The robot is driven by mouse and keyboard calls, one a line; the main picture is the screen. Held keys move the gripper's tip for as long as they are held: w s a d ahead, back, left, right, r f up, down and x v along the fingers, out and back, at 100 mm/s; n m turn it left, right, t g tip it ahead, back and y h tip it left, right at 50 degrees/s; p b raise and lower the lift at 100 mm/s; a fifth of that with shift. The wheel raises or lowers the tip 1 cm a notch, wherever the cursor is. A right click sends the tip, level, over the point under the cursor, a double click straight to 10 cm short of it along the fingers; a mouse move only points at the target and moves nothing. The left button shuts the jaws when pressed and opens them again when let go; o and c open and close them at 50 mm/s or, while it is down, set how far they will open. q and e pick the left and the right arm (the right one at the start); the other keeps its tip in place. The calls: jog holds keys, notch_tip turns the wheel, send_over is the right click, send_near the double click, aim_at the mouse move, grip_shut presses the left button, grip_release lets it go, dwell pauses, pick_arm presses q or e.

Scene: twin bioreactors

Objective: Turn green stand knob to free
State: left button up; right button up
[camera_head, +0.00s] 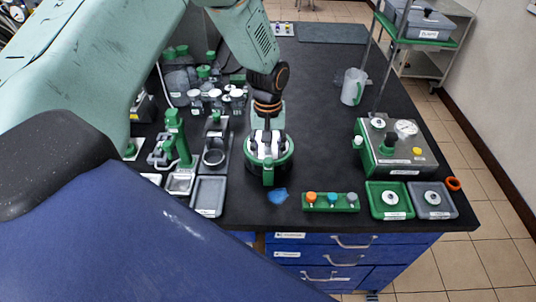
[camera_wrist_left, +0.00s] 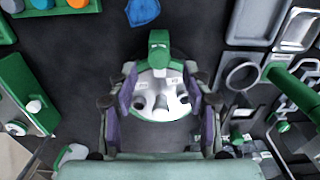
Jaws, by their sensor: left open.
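A green round stand (camera_head: 285,172) stands near the front of the black bench, with a green knob (camera_head: 268,177) on its front side. In the left wrist view a white disc with several holes (camera_wrist_left: 157,98) lies on top, and the knob (camera_wrist_left: 158,48) points to the top of the picture. My left gripper (camera_head: 268,146) reaches down over the stand. In the wrist view its open fingers (camera_wrist_left: 160,88) lie on either side of the disc; whether they touch the stand I cannot tell. The knob is beyond the fingers, not between them. My right gripper is not in view.
A blue patch (camera_head: 278,196) lies just in front of the stand. A green rack with coloured knobs (camera_head: 331,202) is to its right, a grey tray (camera_head: 208,196) to its left. A green-grey device (camera_head: 394,150) stands further right. The bench between stand and device is clear.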

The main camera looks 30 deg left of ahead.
aim_at(269, 160)
pick_arm(q)
notch_tip(269, 160, down, 2)
jog(key=shift+w+f, duration=0.1)
jog(key=shift+f, duration=0.1)
jog(key=shift+d+f, duration=0.1)
jog(key=shift+f, duration=0.3)
jog(key=shift+c, duration=0.7)
grip_shut()
